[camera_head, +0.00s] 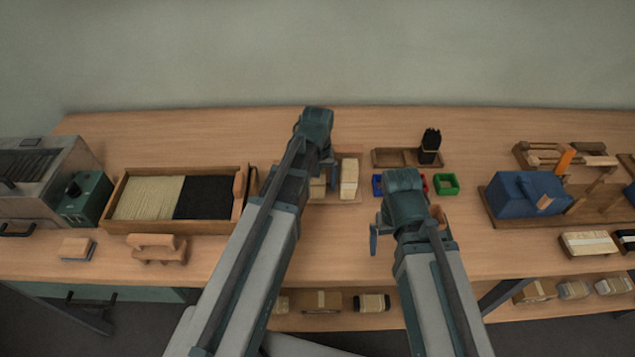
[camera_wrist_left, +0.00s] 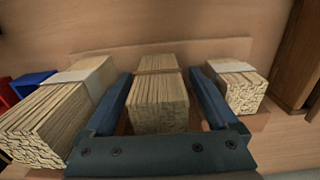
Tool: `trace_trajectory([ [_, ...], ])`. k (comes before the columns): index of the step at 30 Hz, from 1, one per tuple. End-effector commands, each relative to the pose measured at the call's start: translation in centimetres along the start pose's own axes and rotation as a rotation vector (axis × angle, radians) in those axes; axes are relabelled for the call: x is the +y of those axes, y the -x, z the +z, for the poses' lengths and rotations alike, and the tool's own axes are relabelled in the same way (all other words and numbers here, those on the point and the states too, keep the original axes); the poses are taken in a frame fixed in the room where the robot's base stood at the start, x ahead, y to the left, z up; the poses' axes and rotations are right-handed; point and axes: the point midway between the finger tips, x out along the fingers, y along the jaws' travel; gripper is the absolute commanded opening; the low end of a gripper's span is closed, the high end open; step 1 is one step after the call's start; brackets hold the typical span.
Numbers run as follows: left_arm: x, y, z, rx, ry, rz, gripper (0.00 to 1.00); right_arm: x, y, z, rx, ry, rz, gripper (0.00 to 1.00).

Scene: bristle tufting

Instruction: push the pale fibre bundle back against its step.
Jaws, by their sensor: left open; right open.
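Three pale fibre bundles lie side by side on a light wooden holder. In the left wrist view, the middle bundle (camera_wrist_left: 158,92), with a brown band, lies between the open fingers of my left gripper (camera_wrist_left: 165,105). The left bundle (camera_wrist_left: 50,118) and right bundle (camera_wrist_left: 240,85) have whitish bands and lie outside the fingers. A raised wooden strip (camera_wrist_left: 205,47) runs behind them; I cannot tell whether the middle bundle touches it. In the head view my left gripper (camera_head: 325,178) covers part of the bundles; one bundle (camera_head: 349,178) shows. My right gripper (camera_head: 408,228) is open and empty.
A wooden box (camera_head: 120,228) with pale and black fibre stands at left. Blue, red and green bins (camera_head: 446,184) and a tray with a black brush-like piece (camera_head: 431,146) lie right of the bundles. A blue machine (camera_head: 525,195) stands further right. The back of the table is clear.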

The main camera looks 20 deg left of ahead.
Motion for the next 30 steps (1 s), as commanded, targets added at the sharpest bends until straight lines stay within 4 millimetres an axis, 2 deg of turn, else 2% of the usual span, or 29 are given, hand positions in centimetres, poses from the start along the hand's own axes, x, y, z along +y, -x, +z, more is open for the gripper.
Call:
trace_trajectory([
  [2,0.0,0.0,0.0,0.0,0.0,0.0,0.93,0.0,0.0,0.0,0.0,0.0,0.0,1.0],
  [15,0.0,0.0,0.0,0.0,0.0,0.0,0.15,0.0,0.0,0.0,0.0,0.0,0.0,1.0],
  [18,0.0,0.0,0.0,0.0,0.0,0.0,0.0,0.0,0.0,0.0,0.0,0.0,0.0,1.0],
  [30,0.1,0.0,-1.3,0.0,-0.001,0.0,0.0,0.0,0.0,0.0,0.0,0.0,0.0,1.0],
])
